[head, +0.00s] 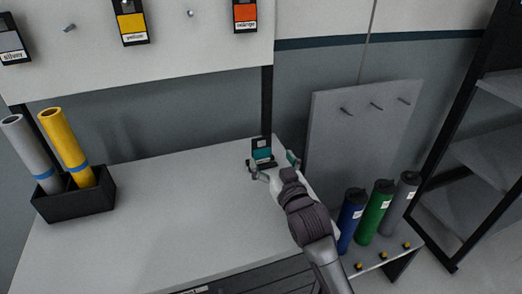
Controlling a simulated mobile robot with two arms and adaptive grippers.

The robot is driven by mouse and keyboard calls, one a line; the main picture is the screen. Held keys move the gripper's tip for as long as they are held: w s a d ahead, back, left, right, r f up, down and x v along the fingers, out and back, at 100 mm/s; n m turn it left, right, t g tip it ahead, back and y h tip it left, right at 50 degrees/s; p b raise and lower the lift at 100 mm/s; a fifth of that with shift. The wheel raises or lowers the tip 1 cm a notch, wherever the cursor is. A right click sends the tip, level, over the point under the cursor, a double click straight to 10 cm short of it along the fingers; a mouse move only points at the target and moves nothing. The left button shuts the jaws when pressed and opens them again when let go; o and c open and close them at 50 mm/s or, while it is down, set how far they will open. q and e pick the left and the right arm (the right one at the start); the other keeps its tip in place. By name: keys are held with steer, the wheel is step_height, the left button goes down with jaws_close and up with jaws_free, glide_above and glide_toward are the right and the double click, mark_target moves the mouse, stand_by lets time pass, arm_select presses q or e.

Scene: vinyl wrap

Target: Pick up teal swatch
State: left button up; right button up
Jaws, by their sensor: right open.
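The teal swatch (262,155) is a small dark card with a teal patch, at the back right corner of the white table (170,225). My right gripper (275,165) reaches in from the lower right, and it is open. One finger is just in front of the swatch's lower part and the other is to its right. I cannot tell whether either finger touches it. The swatch's lower edge is partly hidden by the gripper. My left gripper is not in view.
A black holder (80,203) with a grey roll and a yellow roll stands at the table's left. Silver, yellow and orange swatches (131,24) hang above.

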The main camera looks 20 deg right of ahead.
mark_target(266, 149)
steer(key=w, duration=0.4)
steer(key=shift+a+f, duration=0.1)
steer(key=shift+w, duration=0.5)
steer(key=w, duration=0.3)
steer(key=w+p, duration=0.1)
steer(key=shift+w+f, duration=0.25)
steer(key=shift+w, duration=0.05)
steer(key=c, duration=1)
steer(key=shift+c, duration=0.2)
steer(key=shift+r, duration=0.15)
steer(key=shift+r, duration=0.65)
step_height(266, 149, up, 3)
steer(key=d+r, duration=0.3)
steer(key=d, duration=0.3)
steer(key=s+d+r+b, duration=0.1)
steer(key=d+r, duration=0.2)
steer(key=d, duration=0.3)
steer(key=shift+r+b, duration=0.3)
